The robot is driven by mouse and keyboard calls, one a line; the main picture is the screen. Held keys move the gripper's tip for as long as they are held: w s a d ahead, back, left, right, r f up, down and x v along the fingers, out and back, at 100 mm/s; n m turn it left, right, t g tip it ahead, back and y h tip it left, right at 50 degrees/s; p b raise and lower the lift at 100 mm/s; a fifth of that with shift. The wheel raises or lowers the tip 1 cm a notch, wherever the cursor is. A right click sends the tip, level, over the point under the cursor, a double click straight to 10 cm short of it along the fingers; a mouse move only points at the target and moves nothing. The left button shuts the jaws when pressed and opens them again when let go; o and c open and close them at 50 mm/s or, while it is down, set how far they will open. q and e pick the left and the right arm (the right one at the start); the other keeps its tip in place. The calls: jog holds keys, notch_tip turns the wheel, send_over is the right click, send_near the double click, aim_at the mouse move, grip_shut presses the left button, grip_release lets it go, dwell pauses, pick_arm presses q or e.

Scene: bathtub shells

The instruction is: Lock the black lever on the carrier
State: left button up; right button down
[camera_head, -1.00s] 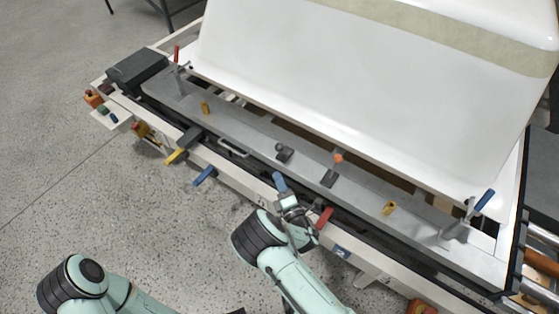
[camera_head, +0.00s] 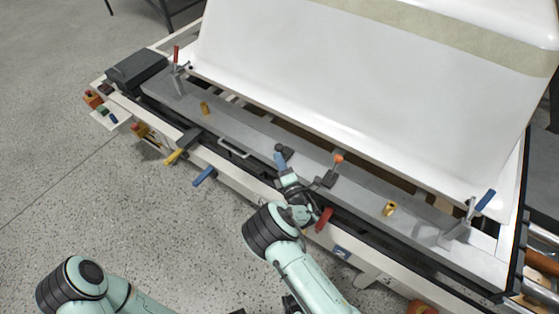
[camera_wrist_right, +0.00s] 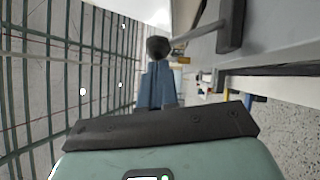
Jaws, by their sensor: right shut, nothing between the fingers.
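The black lever (camera_head: 286,152) is a dark ball knob on a short arm, on the grey front plate of the carrier (camera_head: 240,128). My right gripper (camera_head: 280,162) is shut and empty, its blue fingertips right at the near side of the black knob. In the right wrist view the black knob (camera_wrist_right: 158,48) sits just past the tips of the right gripper (camera_wrist_right: 158,68); I cannot tell whether they touch. A rod runs right from the knob to a dark bracket (camera_wrist_right: 231,28). My left arm shows at the bottom left, but its gripper is not in view.
An orange-knobbed lever (camera_head: 338,159) stands right of my right gripper. Red (camera_head: 324,219) and blue (camera_head: 204,176) handles stick out from the front edge. A large white tub shell (camera_head: 360,90) lies behind the plate. Open floor is at the left.

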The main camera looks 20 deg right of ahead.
jog(key=shift+w+d+r+m+g+p, duration=0.3)
jog(key=shift+d+r+m+p, duration=0.1)
jog(key=shift+r+m+p, duration=0.15)
jog(key=shift+w+d+r+m+g+p, duration=0.2)
jog(key=shift+d+r+m+g+p, duration=0.2)
jog(key=shift+m+p, duration=0.2)
pick_arm(q)
jog(key=shift+g, duration=0.5)
jog(key=r+p, duration=0.1)
jog(key=s+r+p, duration=0.1)
jog(key=r+p, duration=0.1)
jog(key=s+r+p, duration=0.1)
jog(key=r, duration=0.1)
jog(key=shift+r, duration=0.25)
pick_arm(e)
jog(key=w+d+r+m+g+y, duration=0.1)
jog(key=w+d+m+g, duration=0.3)
jog(key=d+m+g, duration=0.1)
jog(key=shift+r+m, duration=0.25)
jog(key=shift+m, duration=0.5)
jog(key=shift+d, duration=0.1)
